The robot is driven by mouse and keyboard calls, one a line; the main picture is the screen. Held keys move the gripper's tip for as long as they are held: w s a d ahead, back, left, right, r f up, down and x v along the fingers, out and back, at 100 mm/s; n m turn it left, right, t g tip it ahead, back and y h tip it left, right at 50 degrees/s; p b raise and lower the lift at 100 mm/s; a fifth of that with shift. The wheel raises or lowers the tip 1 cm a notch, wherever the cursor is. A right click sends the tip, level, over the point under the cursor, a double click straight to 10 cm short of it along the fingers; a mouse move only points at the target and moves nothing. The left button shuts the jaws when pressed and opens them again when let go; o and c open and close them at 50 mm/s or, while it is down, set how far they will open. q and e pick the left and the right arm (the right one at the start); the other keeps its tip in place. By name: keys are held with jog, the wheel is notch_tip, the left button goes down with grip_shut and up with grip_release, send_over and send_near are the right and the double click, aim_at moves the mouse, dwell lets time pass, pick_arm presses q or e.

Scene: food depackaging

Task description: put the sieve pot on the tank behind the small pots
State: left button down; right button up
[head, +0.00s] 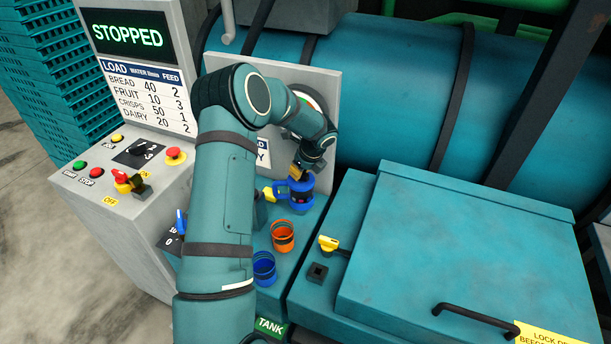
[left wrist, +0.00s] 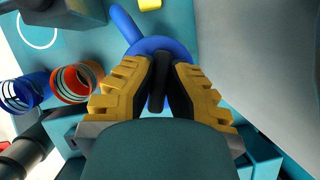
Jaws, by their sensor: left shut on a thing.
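The sieve pot (head: 297,192) is blue with a dark inside, and sits at the back end of the tank (head: 270,327), beyond the small pots. My left gripper (head: 296,174) is shut on it from above. In the left wrist view, the yellow-padded fingers (left wrist: 158,75) close on a dark part at the blue rim (left wrist: 145,46). I cannot tell whether the pot's base touches the tank. The small orange pot (head: 283,236) and small blue pot (head: 264,268) stand nearer the front on the tank. My right gripper is out of view.
A grey control panel (head: 125,190) with buttons stands on the left. A grey plate (head: 325,88) rises behind the sieve pot. A large teal lid (head: 460,250) with a black handle lies on the right, near a yellow lever (head: 328,243).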

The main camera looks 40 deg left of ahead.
pick_arm(q)
notch_tip(320, 180, down, 3)
jog(key=shift+f, duration=0.15)
jog(key=shift+w+a+f, duration=0.1)
jog(key=shift+w+a, duration=0.1)
jog(key=shift+w, duration=0.45)
jog(key=w, duration=0.1)
jog(key=w+f+p, duration=0.1)
jog(key=shift+w+a, duration=0.3)
jog(key=shift+a, duration=0.1)
jog(key=shift+f, duration=0.1)
jog(key=shift+f, duration=0.15)
jog(key=c, duration=1.1)
grip_release()
jog(key=shift+c, duration=0.2)
